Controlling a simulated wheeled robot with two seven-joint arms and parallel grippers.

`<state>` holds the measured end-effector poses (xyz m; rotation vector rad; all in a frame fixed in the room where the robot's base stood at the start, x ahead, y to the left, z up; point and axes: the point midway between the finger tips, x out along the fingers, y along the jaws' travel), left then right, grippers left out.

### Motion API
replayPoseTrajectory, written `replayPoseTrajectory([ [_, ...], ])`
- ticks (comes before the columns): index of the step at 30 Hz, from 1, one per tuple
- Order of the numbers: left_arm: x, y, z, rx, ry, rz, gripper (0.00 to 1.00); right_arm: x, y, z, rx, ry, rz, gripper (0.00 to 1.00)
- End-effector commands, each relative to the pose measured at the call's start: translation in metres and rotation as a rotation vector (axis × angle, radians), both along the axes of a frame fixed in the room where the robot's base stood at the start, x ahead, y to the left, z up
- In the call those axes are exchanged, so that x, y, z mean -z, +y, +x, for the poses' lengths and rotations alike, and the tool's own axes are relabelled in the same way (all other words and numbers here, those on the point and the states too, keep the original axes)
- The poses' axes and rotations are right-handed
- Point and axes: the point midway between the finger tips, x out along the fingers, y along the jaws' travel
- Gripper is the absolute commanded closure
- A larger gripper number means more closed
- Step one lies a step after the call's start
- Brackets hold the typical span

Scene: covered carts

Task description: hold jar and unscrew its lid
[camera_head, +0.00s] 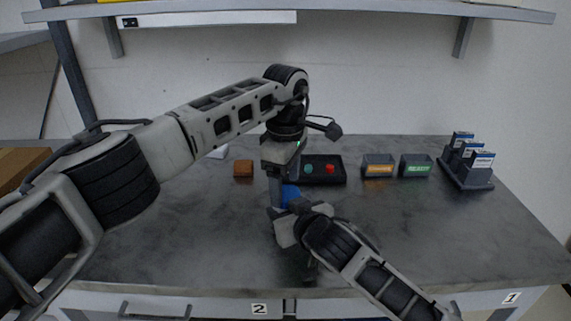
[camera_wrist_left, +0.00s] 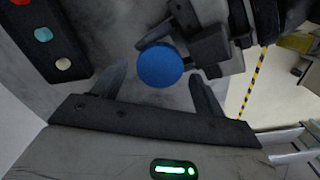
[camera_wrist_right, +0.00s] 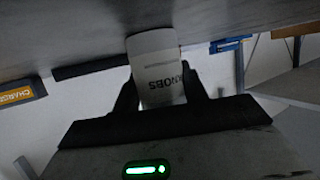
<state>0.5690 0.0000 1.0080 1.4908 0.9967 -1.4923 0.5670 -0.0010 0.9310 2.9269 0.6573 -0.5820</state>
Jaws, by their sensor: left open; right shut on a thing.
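The jar (camera_wrist_right: 157,70) is white with dark lettering reading "KNOBS" and sits between the fingers of my right gripper (camera_wrist_right: 160,92), which is shut on it. Its blue lid (camera_wrist_left: 160,66) faces the left wrist camera, and a bit of the lid (camera_head: 290,194) shows in the head view. My left gripper (camera_wrist_left: 155,88) is open, pointing down above the lid, with a finger to either side of the lid in its view. In the head view the grippers hide most of the jar. I cannot tell whether the left fingers touch the lid.
A black box with coloured buttons (camera_head: 336,178) stands behind the grippers. Two labelled bins (camera_head: 378,172) (camera_head: 415,171) and a rack of dark boxes (camera_head: 467,176) are at the right. An orange-brown block (camera_head: 243,169) lies at the left. The table's front right is clear.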

Motion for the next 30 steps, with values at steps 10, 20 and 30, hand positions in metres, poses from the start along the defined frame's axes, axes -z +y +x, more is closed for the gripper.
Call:
replayPoseTrajectory([
  [10,0.018,0.000,0.000,0.001,0.000,0.000,0.28,0.000,0.000,0.000,0.000,0.000,0.000,1.00],
  [20,0.018,0.000,0.000,0.001,0.000,0.001,0.74,0.000,0.000,0.000,0.000,0.001,0.000,1.00],
  [30,0.017,0.000,0.000,0.001,0.000,0.001,0.25,0.000,0.000,0.000,0.000,0.001,0.000,1.00],
])
